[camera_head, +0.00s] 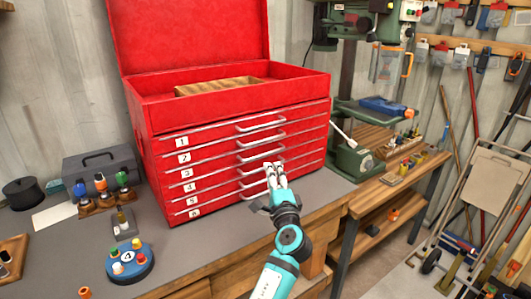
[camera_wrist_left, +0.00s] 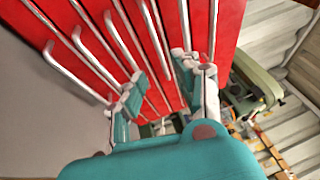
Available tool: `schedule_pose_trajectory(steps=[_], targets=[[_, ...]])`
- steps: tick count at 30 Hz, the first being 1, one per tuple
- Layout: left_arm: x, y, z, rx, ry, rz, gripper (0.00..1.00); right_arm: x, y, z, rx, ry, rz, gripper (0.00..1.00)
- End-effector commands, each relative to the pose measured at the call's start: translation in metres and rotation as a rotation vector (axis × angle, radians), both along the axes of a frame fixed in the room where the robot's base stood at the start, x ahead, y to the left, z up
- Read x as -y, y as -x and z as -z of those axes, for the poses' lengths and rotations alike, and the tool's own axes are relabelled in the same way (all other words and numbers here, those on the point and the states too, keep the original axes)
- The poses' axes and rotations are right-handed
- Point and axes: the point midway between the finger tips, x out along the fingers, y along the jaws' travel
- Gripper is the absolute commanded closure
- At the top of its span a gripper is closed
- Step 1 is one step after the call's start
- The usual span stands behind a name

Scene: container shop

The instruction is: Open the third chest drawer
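A red tool chest (camera_head: 150,117) stands on the workbench with its lid up. Its front has a stack of thin drawers with silver bar handles and number labels 1 to 6. The third drawer (camera_head: 215,170), labelled 3, looks shut, as do the others. My left gripper (camera_head: 274,166) is in front of the chest, over the handles around the third and fourth drawers. In the left wrist view the gripper (camera_wrist_left: 163,68) has its fingers apart, close to the red front and several handles (camera_wrist_left: 92,45). I cannot tell whether it touches a handle. My right gripper is not in view.
On the bench left of the chest are a grey toolbox (camera_head: 102,168), a holder with coloured-handled tools (camera_head: 103,200) and a round blue stand (camera_head: 131,265). A green drill press (camera_head: 350,60) stands to the right. Grey bench surface in front of the chest is clear.

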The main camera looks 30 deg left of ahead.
Motion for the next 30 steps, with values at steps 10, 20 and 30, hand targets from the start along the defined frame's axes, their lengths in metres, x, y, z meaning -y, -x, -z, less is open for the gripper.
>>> schedule_pose_trajectory(steps=[10,20,30], targets=[[-0.050,-0.050,-0.012,0.001,0.001,-0.001,0.68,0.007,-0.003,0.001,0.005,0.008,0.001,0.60],[-0.067,-0.068,-0.016,0.001,0.002,0.001,0.68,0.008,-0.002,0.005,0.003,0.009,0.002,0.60],[-0.067,-0.068,-0.016,0.001,0.002,0.001,0.83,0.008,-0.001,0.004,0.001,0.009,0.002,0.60]])
